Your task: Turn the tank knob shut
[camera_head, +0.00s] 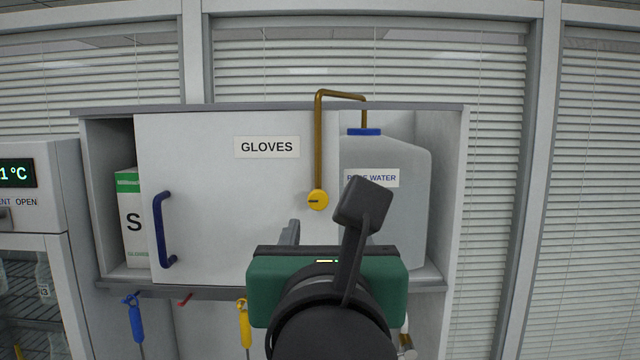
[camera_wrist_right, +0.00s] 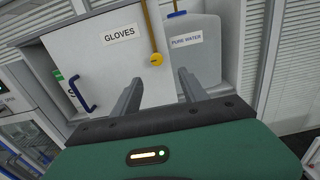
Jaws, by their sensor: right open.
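The yellow round knob (camera_head: 318,199) sits at the lower end of a brass pipe (camera_head: 319,140), in front of the cabinet; a short dark mark on it lies about level. The knob also shows in the right wrist view (camera_wrist_right: 156,59). The pipe bends over to the blue cap of the grey PURE WATER tank (camera_head: 412,200), which is partly hidden by my gripper. My right gripper (camera_head: 332,232) is open and empty, below the knob in the picture and apart from it. In the wrist view its two fingers (camera_wrist_right: 158,86) point towards the cabinet, with the knob beyond their gap. My left gripper is not in view.
A sliding panel marked GLOVES (camera_head: 215,210) with a blue handle (camera_head: 160,230) covers the cabinet's left part. A green-and-white glove box (camera_head: 131,220) stands behind it. Blue and yellow-handled tools (camera_head: 136,322) hang below. A display unit (camera_head: 30,190) stands at left.

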